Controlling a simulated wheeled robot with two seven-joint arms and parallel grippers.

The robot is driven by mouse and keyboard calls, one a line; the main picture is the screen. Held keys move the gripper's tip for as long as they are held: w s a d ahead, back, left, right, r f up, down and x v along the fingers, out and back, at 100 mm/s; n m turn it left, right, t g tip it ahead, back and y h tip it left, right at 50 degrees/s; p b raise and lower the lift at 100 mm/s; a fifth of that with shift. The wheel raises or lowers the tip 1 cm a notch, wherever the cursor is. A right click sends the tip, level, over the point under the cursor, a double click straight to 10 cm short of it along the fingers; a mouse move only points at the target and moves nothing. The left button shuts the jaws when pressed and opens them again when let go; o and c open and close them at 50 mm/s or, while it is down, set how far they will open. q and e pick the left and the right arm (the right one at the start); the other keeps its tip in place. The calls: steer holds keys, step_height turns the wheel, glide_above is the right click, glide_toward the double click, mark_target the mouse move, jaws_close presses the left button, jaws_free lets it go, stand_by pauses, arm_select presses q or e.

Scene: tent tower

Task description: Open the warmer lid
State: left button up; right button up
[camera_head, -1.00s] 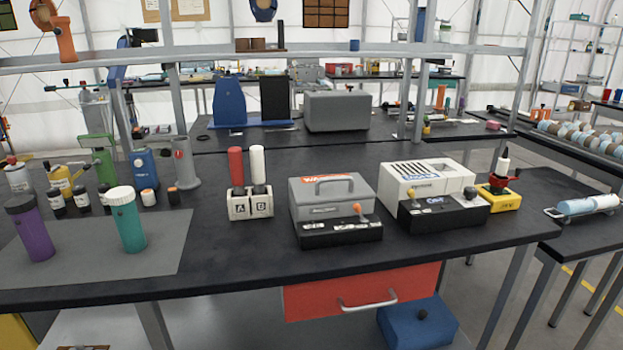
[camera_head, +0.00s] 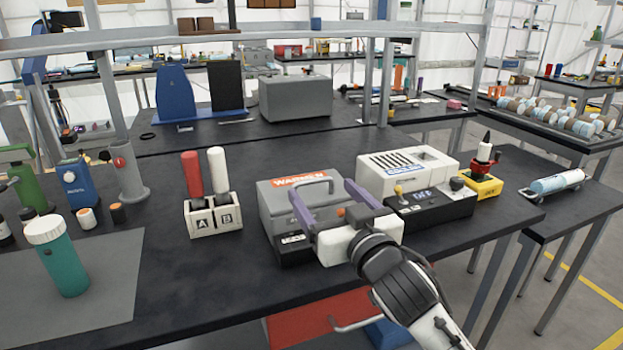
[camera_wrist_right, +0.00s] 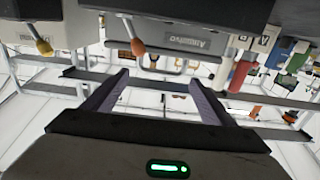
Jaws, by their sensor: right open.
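The warmer (camera_head: 266,212) is a grey box with an orange label on top. Its lid (camera_head: 282,190) looks shut, with a grey bar handle on it. My right gripper (camera_head: 323,189) is open and empty, its two purple fingers reaching over the warmer's front near the handle. They hide part of the warmer and its dark front panel. In the right wrist view the warmer (camera_wrist_right: 176,40) appears upside down, with an orange knob (camera_wrist_right: 138,46), beyond the spread fingers (camera_wrist_right: 160,80). I cannot tell whether a finger touches the handle. My left gripper is out of view.
A white vented unit (camera_head: 405,170) with a dark panel stands close on the right. A white A/B holder (camera_head: 213,216) with red and white handles stands on the left. A teal bottle (camera_head: 66,266) is at the far left. A red drawer (camera_head: 300,322) is below the table.

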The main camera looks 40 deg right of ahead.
mark_target(315, 183)
steer(key=x, duration=0.6)
steer(key=shift+f, duration=0.1)
steer(key=c, duration=1.2)
steer(key=shift+w, duration=0.1)
steer(key=shift+c, duration=0.2)
